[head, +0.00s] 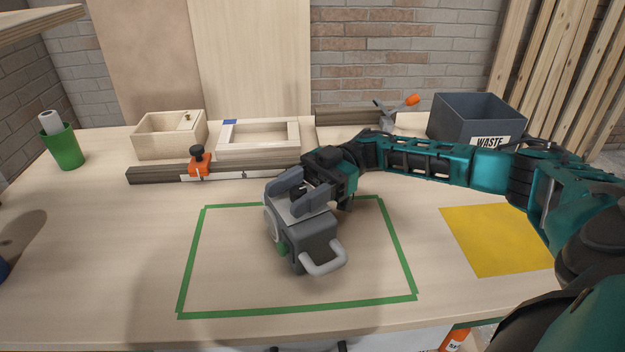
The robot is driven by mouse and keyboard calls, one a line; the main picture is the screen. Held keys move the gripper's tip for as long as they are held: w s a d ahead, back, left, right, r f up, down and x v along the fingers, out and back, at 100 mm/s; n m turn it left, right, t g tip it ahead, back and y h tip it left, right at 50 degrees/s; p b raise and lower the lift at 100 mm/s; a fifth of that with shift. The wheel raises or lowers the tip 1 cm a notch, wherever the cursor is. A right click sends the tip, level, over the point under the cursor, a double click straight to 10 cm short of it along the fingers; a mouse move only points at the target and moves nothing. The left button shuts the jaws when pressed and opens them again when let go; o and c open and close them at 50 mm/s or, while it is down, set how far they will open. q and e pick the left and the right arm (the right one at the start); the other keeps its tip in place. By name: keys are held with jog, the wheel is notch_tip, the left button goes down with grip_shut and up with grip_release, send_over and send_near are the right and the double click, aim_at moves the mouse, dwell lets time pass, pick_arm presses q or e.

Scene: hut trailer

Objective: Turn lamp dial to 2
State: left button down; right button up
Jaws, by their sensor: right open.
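A grey lamp (312,240) with a light grey handle stands inside a green tape rectangle on the wooden bench. A round pale part and a bit of green show on its left side. My right gripper (283,200) reaches in from the right and is over the top of the lamp, with its grey fingers apart. The fingers cover much of the lamp's top. I cannot make out a dial or its numbers, nor whether the fingers touch anything. My left gripper is not in view.
Behind the lamp lie a wooden rail with an orange stop (200,164), a wooden box (168,137) and a pale frame (258,140). A dark waste bin (470,122) stands back right. A yellow sheet (492,240) lies right; a green cup (63,148) stands left.

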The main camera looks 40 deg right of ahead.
jog(key=w+d+b, duration=0.1)
jog(key=d+b, duration=0.1)
jog(key=d, duration=1)
jog(key=shift+w, duration=0.15)
